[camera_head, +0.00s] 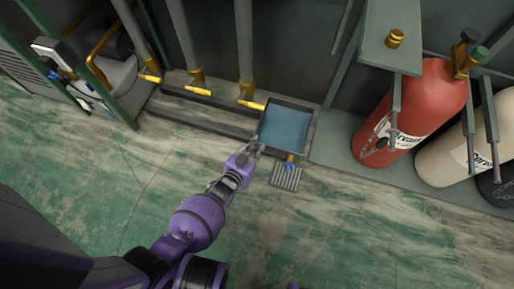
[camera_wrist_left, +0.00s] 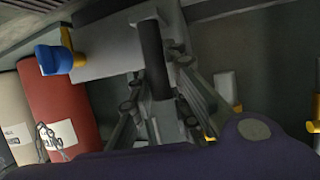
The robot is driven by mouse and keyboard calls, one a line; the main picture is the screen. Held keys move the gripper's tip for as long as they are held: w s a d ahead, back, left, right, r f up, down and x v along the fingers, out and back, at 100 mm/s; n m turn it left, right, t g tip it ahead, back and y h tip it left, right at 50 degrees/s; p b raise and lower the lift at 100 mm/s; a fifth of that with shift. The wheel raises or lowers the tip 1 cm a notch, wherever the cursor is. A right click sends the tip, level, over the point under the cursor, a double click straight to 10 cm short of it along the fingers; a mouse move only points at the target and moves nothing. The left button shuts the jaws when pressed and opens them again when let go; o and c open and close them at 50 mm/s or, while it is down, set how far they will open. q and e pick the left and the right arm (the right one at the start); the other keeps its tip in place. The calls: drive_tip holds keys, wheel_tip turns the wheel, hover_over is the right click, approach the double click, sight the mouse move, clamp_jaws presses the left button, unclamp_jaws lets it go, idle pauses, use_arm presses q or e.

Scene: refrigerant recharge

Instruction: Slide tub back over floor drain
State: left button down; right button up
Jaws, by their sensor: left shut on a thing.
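The tub (camera_head: 275,152) is a grey, open square tray with bluish liquid in it, on the floor against the machine frame. A yellow tap with a blue handle (camera_head: 290,162) sticks out of its near side. The slotted floor drain (camera_head: 287,177) lies just in front of the tub, mostly uncovered. My left gripper (camera_head: 254,146) is at the tub's near left corner. In the left wrist view its fingers (camera_wrist_left: 158,95) are shut around a dark upright bar (camera_wrist_left: 152,60) beside the tub's pale wall (camera_wrist_left: 100,58). The blue tap handle (camera_wrist_left: 53,60) shows there too. My right gripper is out of view.
A red gas cylinder (camera_head: 412,110) and a cream cylinder (camera_head: 465,140) stand on a grey platform (camera_head: 335,140) to the right. Pipes with yellow fittings (camera_head: 247,92) rise behind and left. The worn green floor (camera_head: 330,235) in front is clear.

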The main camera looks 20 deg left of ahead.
use_arm(q)
drive_tip(key=shift+s+d, duration=0.1)
drive_tip(key=shift+d, duration=0.25)
drive_tip(key=c, duration=1.7)
unclamp_jaws()
drive_tip(key=shift+d, duration=0.1)
drive_tip(key=shift+o, duration=0.2)
drive_tip(key=v, duration=1.2)
drive_tip(key=shift+f, duration=0.1)
